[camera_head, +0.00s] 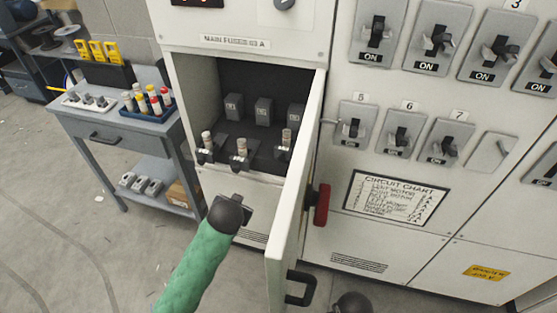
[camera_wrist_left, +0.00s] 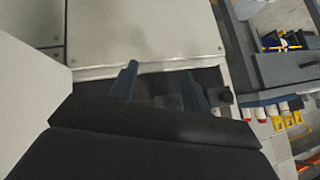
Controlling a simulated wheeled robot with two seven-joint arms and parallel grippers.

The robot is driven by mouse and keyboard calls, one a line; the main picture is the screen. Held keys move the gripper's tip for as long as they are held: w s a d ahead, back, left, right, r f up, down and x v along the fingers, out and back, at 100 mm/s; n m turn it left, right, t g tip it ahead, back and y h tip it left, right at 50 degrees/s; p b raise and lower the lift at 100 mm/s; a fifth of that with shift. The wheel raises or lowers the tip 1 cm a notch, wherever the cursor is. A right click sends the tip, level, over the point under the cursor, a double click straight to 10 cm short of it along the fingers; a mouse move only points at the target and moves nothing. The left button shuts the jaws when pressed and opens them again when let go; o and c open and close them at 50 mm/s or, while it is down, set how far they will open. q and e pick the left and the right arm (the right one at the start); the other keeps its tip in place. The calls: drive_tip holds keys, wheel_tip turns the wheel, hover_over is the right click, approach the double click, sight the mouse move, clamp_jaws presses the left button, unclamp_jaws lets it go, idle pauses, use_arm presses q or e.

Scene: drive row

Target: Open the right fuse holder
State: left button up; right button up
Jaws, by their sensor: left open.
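The right fuse holder (camera_head: 284,152) is in the open compartment of the cabinet, close to the door. A pale fuse stands up at it. Two similar holders, the middle one (camera_head: 240,160) and the left one (camera_head: 205,154), are to its left. Dark labelled blocks stand behind the row. I cannot tell how far the right holder is open. My left gripper (camera_head: 232,206) is in front of and below the row, apart from the holders. Its two fingers stand apart and empty in the left wrist view (camera_wrist_left: 160,88).
The open cabinet door (camera_head: 296,190) stands out just right of the compartment. A red handle (camera_head: 321,205) and a panel of switches are beyond it. At left, a grey bench (camera_head: 112,127) carries a blue tray (camera_head: 150,114) of fuses. Floor is free in front.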

use_arm(q)
drive_tip(key=w+d+t, duration=0.1)
drive_tip(key=w+t, duration=0.2)
drive_tip(key=w, duration=0.3)
drive_tip(key=m+t+h, duration=0.2)
drive_tip(key=t+h, duration=0.3)
drive_tip(key=h, duration=0.3)
approach(281, 160)
drive_tip(key=p+x, duration=0.2)
drive_tip(key=x, duration=0.4)
drive_tip(key=shift+w+r, duration=0.1)
drive_tip(key=shift+w, duration=0.2)
drive_tip(key=shift+p+x, duration=0.35)
drive_tip(key=shift+x, duration=0.55)
use_arm(e)
wheel_tip(281, 160, down, 21)
drive_tip(key=s+d+t, duration=0.1)
drive_tip(key=s, duration=0.1)
drive_tip(key=shift+s+d, duration=0.2)
drive_tip(key=shift+d, duration=0.2)
drive_tip(key=shift+f, duration=0.1)
